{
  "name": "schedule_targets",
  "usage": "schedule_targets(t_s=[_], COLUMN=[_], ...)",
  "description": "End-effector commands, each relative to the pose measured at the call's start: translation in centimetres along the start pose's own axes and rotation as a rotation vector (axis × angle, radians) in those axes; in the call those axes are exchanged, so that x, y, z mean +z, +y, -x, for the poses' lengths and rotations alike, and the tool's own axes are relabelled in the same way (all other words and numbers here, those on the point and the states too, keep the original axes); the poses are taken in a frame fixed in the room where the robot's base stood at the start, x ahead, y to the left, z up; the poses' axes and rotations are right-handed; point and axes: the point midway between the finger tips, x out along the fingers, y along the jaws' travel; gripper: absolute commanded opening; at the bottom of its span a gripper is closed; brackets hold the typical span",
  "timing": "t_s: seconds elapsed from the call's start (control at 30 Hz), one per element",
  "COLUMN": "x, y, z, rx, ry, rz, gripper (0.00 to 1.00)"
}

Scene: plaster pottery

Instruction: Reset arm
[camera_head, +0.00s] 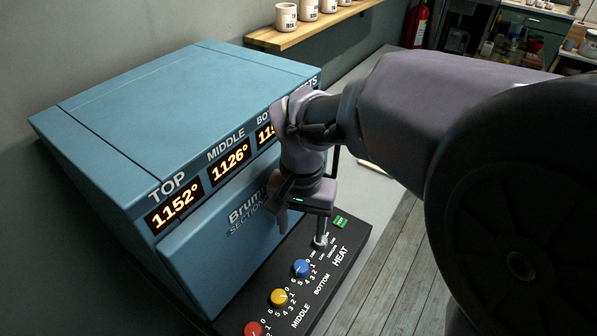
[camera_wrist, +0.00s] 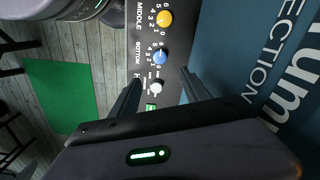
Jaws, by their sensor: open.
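My gripper (camera_head: 302,226) points down over the far end of a black control panel (camera_head: 240,322), in front of a blue kiln (camera_head: 185,95). The white knob (camera_head: 320,240) also shows in the head view, beside the right finger. Blue (camera_head: 301,268), yellow (camera_head: 278,297) and red (camera_head: 253,329) knobs line the panel.
The kiln displays (camera_head: 230,162) glow orange; my arm partly covers the BOTTOM one. A green button (camera_head: 341,222) sits near the HEAT label. A shelf (camera_head: 300,33) with white cups is behind. Wooden floor (camera_head: 395,265) lies right of the panel. A green mat (camera_wrist: 68,98) lies on the floor.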

Motion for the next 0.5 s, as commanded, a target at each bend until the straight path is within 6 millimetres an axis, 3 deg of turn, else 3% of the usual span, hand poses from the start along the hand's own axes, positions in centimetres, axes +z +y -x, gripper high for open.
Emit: schedule_targets(t_s=[0.03,0.17,0.5], x=[0.0,0.0,0.0], y=[0.0,0.0,0.0], z=[1.4,2.8,3.0], rx=[0.000,-0.001,0.000], ry=[0.001,0.000,-0.001], rz=[0.001,0.000,0.000], gripper=[0.55,0.55,0.55])
